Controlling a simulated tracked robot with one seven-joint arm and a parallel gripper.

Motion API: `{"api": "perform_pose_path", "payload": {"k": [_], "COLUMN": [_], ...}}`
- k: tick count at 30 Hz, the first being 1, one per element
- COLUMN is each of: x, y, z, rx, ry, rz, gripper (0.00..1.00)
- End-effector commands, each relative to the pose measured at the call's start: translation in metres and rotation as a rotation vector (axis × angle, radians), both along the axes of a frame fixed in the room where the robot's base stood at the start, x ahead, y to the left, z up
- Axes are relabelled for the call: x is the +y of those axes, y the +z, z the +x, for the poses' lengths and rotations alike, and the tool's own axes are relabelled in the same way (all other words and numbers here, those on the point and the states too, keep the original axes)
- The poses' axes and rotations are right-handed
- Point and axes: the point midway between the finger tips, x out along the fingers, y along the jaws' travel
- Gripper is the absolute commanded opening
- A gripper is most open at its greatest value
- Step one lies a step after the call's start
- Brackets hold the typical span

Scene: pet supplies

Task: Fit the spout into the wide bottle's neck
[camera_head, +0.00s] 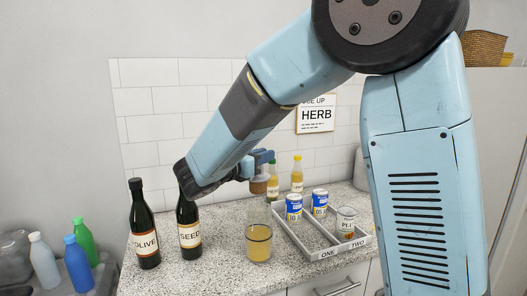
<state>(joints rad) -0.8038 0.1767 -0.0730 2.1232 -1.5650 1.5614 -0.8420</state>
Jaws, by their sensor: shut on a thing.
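The wide bottle (258,247) looks to be the clear vessel with amber liquid, standing upright on the speckled counter left of the grey tray. My gripper (262,172) is above it, with its jaws mostly hidden or small in the picture. It is shut on a brown, cork-like piece (259,187), which seems to be the spout. The piece is roughly in line above the wide bottle's upper part. I cannot tell whether it touches the neck or how far apart they are.
Dark bottles marked OLIVE (145,238) and SEED (189,235) stand at the left, SEED just below my arm. A grey tray (326,252), labelled ONE and TWO, holds several cans at the right. Bare counter (210,272) lies in front.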

Motion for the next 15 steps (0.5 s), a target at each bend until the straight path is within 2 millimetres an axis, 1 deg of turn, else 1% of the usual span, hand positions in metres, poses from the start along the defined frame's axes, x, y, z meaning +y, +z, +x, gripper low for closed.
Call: {"api": "perform_pose_path", "payload": {"k": [3,9,15], "x": [0.000,0.000,0.000], "y": [-0.010,-0.025,-0.035], "z": [0.000,0.000,0.000], "rx": [0.003,0.001,0.001], "ry": [0.000,-0.001,-0.001], "rz": [-0.003,-0.001,-0.001], "gripper": [0.00,0.00,0.00]}}
